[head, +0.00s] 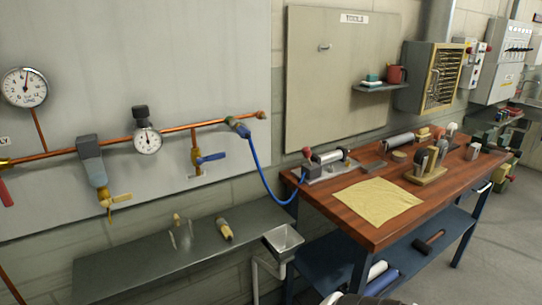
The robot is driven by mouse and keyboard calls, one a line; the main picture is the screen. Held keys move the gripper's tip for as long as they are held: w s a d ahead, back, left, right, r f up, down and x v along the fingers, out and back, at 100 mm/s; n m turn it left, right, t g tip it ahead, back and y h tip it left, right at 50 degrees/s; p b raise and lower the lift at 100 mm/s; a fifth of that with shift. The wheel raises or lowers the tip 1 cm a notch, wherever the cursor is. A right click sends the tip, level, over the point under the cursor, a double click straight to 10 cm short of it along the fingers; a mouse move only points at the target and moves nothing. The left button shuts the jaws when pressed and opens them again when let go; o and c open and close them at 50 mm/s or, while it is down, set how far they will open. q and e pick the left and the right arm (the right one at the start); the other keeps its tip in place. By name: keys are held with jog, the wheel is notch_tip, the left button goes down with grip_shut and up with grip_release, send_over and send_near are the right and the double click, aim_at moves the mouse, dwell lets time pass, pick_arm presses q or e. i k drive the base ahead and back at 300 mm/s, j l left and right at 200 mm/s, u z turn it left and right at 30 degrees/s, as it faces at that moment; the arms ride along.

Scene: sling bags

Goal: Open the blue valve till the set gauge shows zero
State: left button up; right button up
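A valve with a blue lever (212,157) sits on a short copper branch below the main pipe on the grey wall panel. Its lever points right, roughly level and across the upright branch. A small round gauge (148,141) with a black knob above it is on the pipe, left of this valve. Its reading is too small to tell. A larger gauge (24,87) stands higher at the far left on its own riser, its needle pointing about straight up. I cannot tell from the picture which is the set gauge. Neither gripper shows.
A blue hose (263,178) hangs from the pipe's right part to the wooden workbench (333,203). A metal shelf (130,262) with small parts juts out below the valve; a small basin (283,239) is at its right end.

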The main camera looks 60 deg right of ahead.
aim_at(200, 160)
jog(key=z, duration=1.6)
